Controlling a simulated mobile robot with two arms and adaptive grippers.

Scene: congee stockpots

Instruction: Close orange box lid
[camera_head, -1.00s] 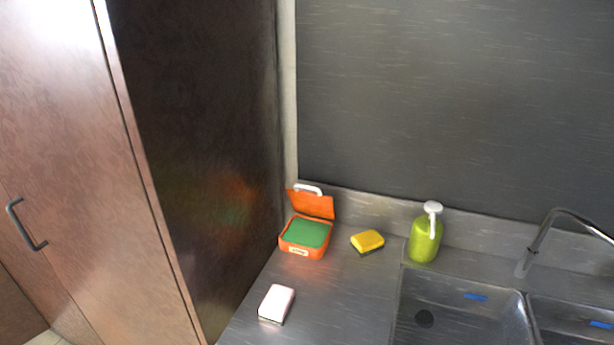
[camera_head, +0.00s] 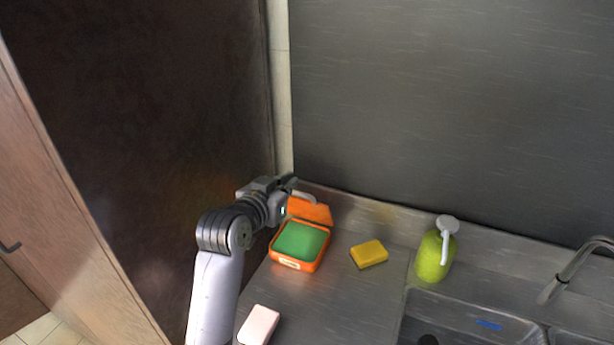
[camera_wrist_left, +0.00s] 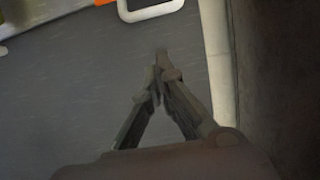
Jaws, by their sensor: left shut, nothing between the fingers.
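The orange box (camera_head: 312,266) sits on the steel counter near the back wall, with a green filling inside. Its orange lid (camera_head: 310,211) stands open, tilted up at the back, with a white handle (camera_head: 304,196) on its top edge. My left gripper (camera_head: 290,183) is at the upper left of the lid, close to the handle; I cannot tell whether they touch. In the left wrist view the fingers (camera_wrist_left: 162,68) meet at the tips and hold nothing. The white handle (camera_wrist_left: 150,10) and a bit of orange lid show at that view's top edge. My right gripper is not in view.
A yellow sponge (camera_head: 369,254) lies right of the box, and a green soap bottle (camera_head: 434,256) stands beyond it by the sink (camera_head: 470,325). A pale pink block (camera_head: 258,325) lies in front. A dark cabinet side (camera_head: 150,130) rises close on the left.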

